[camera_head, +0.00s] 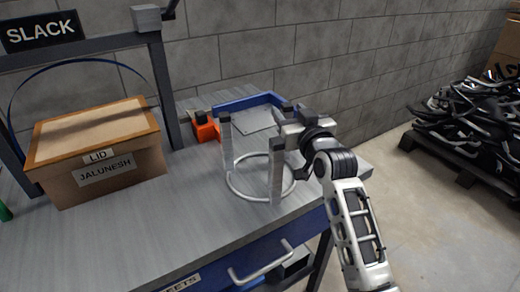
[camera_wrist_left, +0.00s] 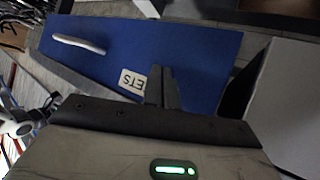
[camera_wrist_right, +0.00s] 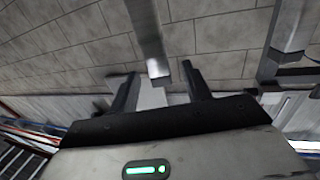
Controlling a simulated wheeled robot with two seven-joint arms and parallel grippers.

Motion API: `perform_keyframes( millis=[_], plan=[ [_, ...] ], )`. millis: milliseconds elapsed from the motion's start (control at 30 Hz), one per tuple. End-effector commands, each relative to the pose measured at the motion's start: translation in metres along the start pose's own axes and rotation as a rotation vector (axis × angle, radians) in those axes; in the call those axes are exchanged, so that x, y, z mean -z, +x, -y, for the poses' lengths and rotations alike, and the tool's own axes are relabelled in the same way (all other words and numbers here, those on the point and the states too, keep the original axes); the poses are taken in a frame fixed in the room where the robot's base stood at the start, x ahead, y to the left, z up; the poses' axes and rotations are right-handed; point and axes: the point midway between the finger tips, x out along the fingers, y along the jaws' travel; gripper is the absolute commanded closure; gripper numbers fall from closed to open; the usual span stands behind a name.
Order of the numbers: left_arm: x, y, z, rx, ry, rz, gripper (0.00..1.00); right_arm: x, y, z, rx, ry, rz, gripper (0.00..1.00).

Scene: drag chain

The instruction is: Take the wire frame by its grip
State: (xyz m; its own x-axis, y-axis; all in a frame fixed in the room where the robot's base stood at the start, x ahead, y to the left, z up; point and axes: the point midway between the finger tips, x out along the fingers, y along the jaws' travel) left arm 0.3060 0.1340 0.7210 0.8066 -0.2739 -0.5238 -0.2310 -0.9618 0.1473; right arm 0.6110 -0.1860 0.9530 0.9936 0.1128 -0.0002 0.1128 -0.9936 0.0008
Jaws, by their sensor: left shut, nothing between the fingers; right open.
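In the head view the wire frame shows as a pale ring (camera_head: 238,188) low over the table, with two upright grey posts (camera_head: 276,175). My right gripper (camera_head: 288,125) is beside the top of the nearer right post. In the right wrist view its fingers (camera_wrist_right: 160,76) are open, and a grey bar (camera_wrist_right: 148,35) ends near and between the fingertips. I cannot tell whether it lies between them or just beyond. The grip cannot be made out clearly. My left gripper (camera_wrist_left: 160,72) is shut and empty, seen only in the left wrist view, over a blue drawer front (camera_wrist_left: 195,65).
A cardboard box (camera_head: 105,178) stands left on the grey table (camera_head: 190,225), under a dark rack. A small orange thing (camera_head: 205,130) and a blue bar (camera_head: 250,101) are behind the frame. A white drawer handle (camera_head: 262,262) sticks out in front. A dark pile lies at right.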

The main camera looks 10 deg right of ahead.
Motion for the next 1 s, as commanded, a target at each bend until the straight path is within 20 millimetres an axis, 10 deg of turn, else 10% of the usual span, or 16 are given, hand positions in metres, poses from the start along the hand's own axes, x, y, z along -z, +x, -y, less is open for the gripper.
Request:
perform_keyframes(
  millis=[367,567,1000],
  plan=[
    [-0.0002,0.0002,-0.0001,0.000,-0.001,0.000,1.00,-0.0002,0.0158,0.0003,0.000,0.002,0.000,0.52],
    [0.0001,0.0001,-0.0001,0.000,-0.001,0.000,1.00,-0.0002,0.0156,0.0003,-0.001,0.001,0.000,1.00],
    [0.0012,-0.0004,-0.0004,-0.001,-0.001,-0.003,1.00,-0.0002,0.0154,0.0002,-0.001,0.001,0.000,1.00]
  ],
)
